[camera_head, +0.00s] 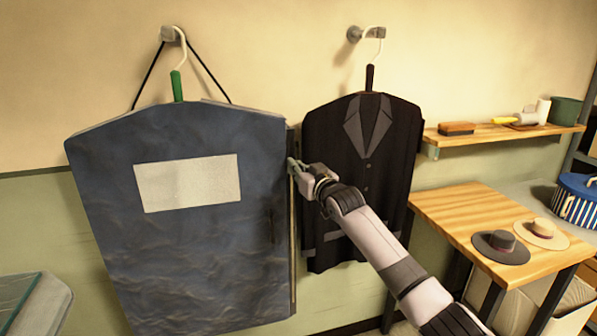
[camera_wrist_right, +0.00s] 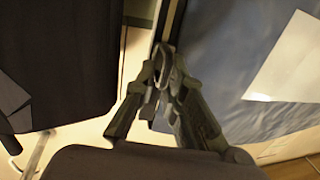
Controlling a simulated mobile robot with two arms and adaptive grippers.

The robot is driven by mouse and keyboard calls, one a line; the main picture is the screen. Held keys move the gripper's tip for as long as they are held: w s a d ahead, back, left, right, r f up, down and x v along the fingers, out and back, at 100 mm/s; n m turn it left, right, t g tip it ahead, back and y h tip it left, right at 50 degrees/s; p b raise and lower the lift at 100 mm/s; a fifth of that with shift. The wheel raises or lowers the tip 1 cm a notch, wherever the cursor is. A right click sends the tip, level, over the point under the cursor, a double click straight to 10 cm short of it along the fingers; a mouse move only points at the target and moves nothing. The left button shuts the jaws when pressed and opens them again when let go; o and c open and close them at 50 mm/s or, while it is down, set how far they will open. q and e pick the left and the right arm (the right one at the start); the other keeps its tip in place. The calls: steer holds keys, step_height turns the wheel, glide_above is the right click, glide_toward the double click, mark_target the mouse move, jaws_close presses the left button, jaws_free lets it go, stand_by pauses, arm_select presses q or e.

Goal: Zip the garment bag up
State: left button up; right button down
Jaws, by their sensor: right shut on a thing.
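The blue-grey garment bag (camera_head: 110,190) hangs flat on a white hanger with a green neck, a pale blank panel on its front. A zip track (camera_head: 293,240) runs down its right edge, light-coloured below my gripper and dark above it. My right gripper (camera_head: 293,167) is at that edge, in the upper part of the bag. In the right wrist view my right gripper (camera_wrist_right: 163,80) is shut on a small zip pull (camera_wrist_right: 163,58), mostly hidden between the fingertips. The bag also shows there on the right (camera_wrist_right: 235,40). My left gripper is out of view.
A dark suit jacket (camera_head: 350,130) hangs close to the right of the bag, behind my right arm. A wooden table (camera_head: 450,205) with two hats stands at right, below a shelf (camera_head: 480,137) holding a brush. A glass-topped surface (camera_head: 35,300) is at lower left.

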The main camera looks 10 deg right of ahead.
steer(key=r+p, duration=0.1)
steer(key=r, duration=0.1)
steer(key=r+p, duration=0.1)
steer(key=r, duration=0.2)
steer(key=r+p, duration=0.2)
steer(key=shift+a+r, duration=0.15)
steer(key=shift+a, duration=0.1)
steer(key=shift+r, duration=0.45)
steer(key=c, duration=1.8)
jaws_free()
steer(key=shift+s+r, duration=0.1)
steer(key=shift+o, duration=0.2)
steer(key=shift+f, duration=0.25)
steer(key=shift+s+d+f, duration=0.1)
steer(key=shift+s+f, duration=0.05)
steer(key=shift+s, duration=0.05)
steer(key=v, duration=1.1)
steer(key=shift+s+r, duration=0.2)
steer(key=shift+s, duration=0.1)
